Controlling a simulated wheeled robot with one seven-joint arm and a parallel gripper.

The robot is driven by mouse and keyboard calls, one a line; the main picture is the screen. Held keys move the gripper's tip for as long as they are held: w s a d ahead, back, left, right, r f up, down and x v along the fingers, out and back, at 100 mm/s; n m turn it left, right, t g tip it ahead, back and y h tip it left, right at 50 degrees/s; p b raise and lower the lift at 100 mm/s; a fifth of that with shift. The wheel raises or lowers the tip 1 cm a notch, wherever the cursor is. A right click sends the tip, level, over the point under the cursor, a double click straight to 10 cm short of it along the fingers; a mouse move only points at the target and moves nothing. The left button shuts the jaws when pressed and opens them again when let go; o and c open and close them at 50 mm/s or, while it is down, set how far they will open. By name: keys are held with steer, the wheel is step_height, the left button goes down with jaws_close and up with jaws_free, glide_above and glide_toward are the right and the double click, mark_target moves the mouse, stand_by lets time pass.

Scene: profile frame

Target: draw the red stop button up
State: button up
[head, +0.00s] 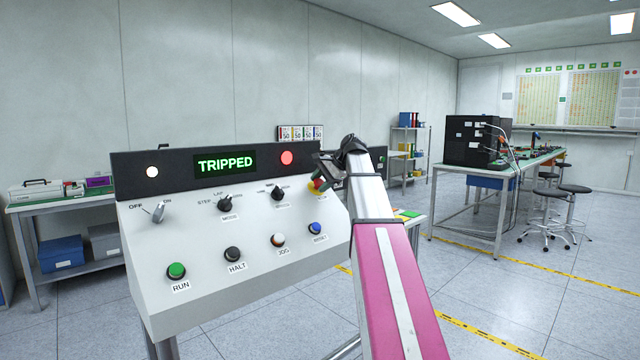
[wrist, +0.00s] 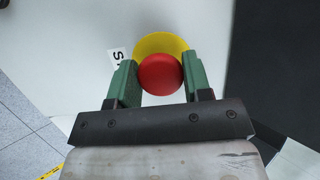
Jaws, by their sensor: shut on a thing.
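The red stop button (wrist: 160,75) is a round mushroom head on a yellow disc (wrist: 160,42) at the right end of the sloped console (head: 235,250). In the wrist view my gripper (wrist: 159,80) has its two green fingers on either side of the red head, shut on it. In the head view the red button (head: 319,184) is a small patch, mostly hidden by my gripper (head: 322,172). The console's display (head: 225,162) reads TRIPPED in green. A red lamp (head: 287,158) beside it looks lit.
The console also has RUN (head: 176,271), HALT (head: 232,254), JOG (head: 278,240) and blue RESET (head: 315,228) buttons. A lever switch (head: 158,212) and two black knobs (head: 225,203) sit above them. A long workbench (head: 500,170) and stools stand at the right. Floor between is clear.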

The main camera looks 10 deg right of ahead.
steer(key=shift+s+d+r, duration=0.15)
steer(key=shift+s+r, duration=0.1)
stand_by(0.4)
steer(key=o, duration=0.9)
steer(key=shift+r, duration=0.1)
